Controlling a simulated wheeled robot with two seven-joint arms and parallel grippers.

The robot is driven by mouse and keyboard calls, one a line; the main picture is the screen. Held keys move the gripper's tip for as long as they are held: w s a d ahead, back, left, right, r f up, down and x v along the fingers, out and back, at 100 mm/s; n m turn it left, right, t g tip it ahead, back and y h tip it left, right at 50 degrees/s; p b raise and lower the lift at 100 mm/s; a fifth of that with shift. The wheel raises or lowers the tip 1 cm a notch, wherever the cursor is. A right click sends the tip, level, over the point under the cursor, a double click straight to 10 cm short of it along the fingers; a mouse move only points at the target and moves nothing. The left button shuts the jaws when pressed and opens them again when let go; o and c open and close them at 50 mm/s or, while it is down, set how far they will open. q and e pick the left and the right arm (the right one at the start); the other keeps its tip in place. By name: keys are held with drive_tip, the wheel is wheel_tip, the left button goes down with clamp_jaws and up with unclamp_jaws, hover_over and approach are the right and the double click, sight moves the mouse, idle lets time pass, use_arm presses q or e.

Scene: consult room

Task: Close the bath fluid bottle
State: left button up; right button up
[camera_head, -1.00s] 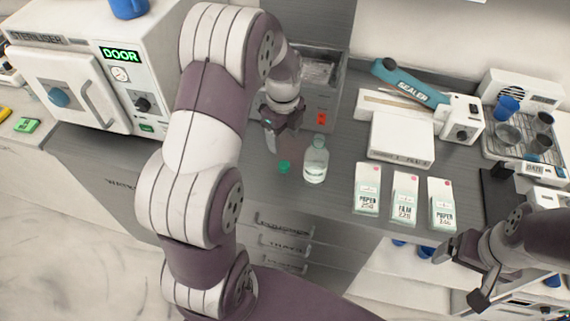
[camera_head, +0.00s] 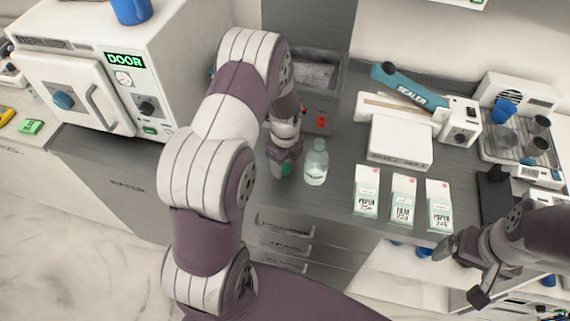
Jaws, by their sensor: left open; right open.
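The bath fluid bottle (camera_head: 316,165) is clear with pale green fluid and a label. It stands upright on the grey counter, and no cap shows on its neck. A small green cap (camera_head: 286,169) lies on the counter just left of the bottle. My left gripper (camera_head: 283,168) is open, pointing down over the cap, with its fingers around or beside it; the cap is partly hidden. My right gripper (camera_head: 462,272) is open and empty at the lower right, well away from the bottle.
Three labelled boxes, one of them the film box (camera_head: 403,200), stand right of the bottle. Behind are a sealer (camera_head: 408,85) and a white device (camera_head: 400,142). A steriliser (camera_head: 75,75) is at left. A rack with cups (camera_head: 515,160) is at far right.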

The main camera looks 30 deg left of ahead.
sight(285, 166)
use_arm(q)
drive_tip(key=shift+f, duration=0.4)
drive_tip(key=c, duration=1.1)
wheel_tip(285, 166, up, 10)
drive_tip(key=b, duration=0.1)
drive_tip(key=shift+b, duration=0.4)
use_arm(e)
drive_tip(key=shift+f, duration=0.8)
drive_tip(key=shift+c, duration=0.3)
